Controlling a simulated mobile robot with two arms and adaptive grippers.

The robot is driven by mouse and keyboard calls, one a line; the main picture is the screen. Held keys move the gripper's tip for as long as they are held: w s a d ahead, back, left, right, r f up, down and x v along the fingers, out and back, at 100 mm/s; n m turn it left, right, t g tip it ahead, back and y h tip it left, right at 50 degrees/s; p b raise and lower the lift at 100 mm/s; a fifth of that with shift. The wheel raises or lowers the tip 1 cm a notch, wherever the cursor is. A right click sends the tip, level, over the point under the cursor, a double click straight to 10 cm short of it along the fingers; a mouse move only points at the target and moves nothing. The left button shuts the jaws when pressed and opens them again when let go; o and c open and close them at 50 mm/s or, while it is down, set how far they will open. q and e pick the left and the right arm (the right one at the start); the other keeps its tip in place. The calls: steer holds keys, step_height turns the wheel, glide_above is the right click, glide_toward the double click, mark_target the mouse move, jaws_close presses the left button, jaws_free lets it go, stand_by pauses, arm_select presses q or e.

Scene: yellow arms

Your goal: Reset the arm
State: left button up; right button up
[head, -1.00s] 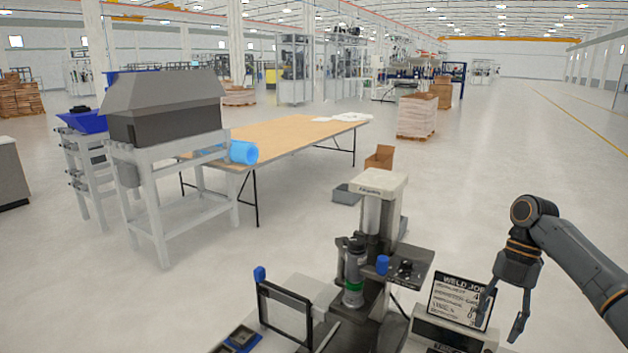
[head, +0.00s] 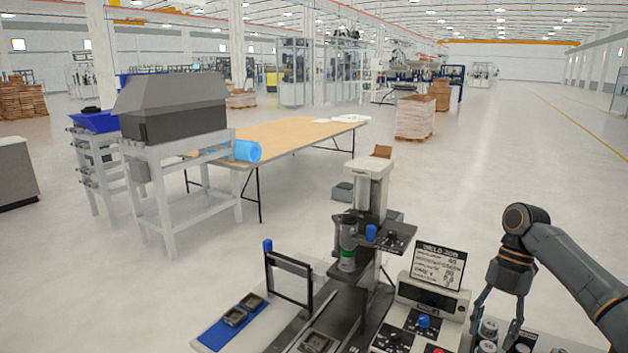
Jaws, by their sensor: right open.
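My right arm comes in from the right edge in the head view. Its gripper (head: 497,318) points down and is open, with its two fingers spread. Nothing is between the fingers that I can tell to be held; grey cylindrical parts (head: 488,328) show behind and beside the fingertips. The gripper is to the right of the weld job sign (head: 438,266) and its control box (head: 431,297). My left gripper is not in view.
A welding station (head: 369,187) stands at the lower middle, with a black frame (head: 289,279) and a blue tray (head: 215,332) to its left. A wooden-topped table (head: 285,134) and a hooded grey stand (head: 172,108) are farther back left. The floor at right is clear.

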steer(key=s+a+f+m+h, duration=0.15)
steer(key=s+a+f, duration=0.25)
steer(key=a+f, duration=0.45)
steer(key=s+a+f+m, duration=0.35)
steer(key=a+f, duration=0.25)
steer(key=f, duration=0.5)
steer(key=s+a+f+m+t+y, duration=0.1)
steer(key=s+a+f+m+t, duration=0.1)
steer(key=s+a+m, duration=0.4)
steer(key=s+a+f+m+t, duration=0.1)
steer(key=s+f+m+t, duration=0.25)
steer(key=s, duration=0.45)
steer(key=s+d+r+m+t+h, duration=0.2)
steer(key=s+d+r+m, duration=0.3)
steer(key=s+d+m, duration=0.45)
step_height(320, 180, down, 32)
steer(key=a+m+g+b, duration=0.1)
steer(key=a+g+b, duration=0.15)
steer(key=b, duration=0.35)
arm_select(q)
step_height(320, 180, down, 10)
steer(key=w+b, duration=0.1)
steer(key=b, duration=0.3)
arm_select(e)
steer(key=s+d+f, duration=0.2)
steer(key=s+f, duration=1.4)
steer(key=f, duration=0.4)
steer(key=shift+s+d+f+g, duration=0.15)
steer(key=shift+s+d+g, duration=0.15)
steer(key=shift+d, duration=0.1)
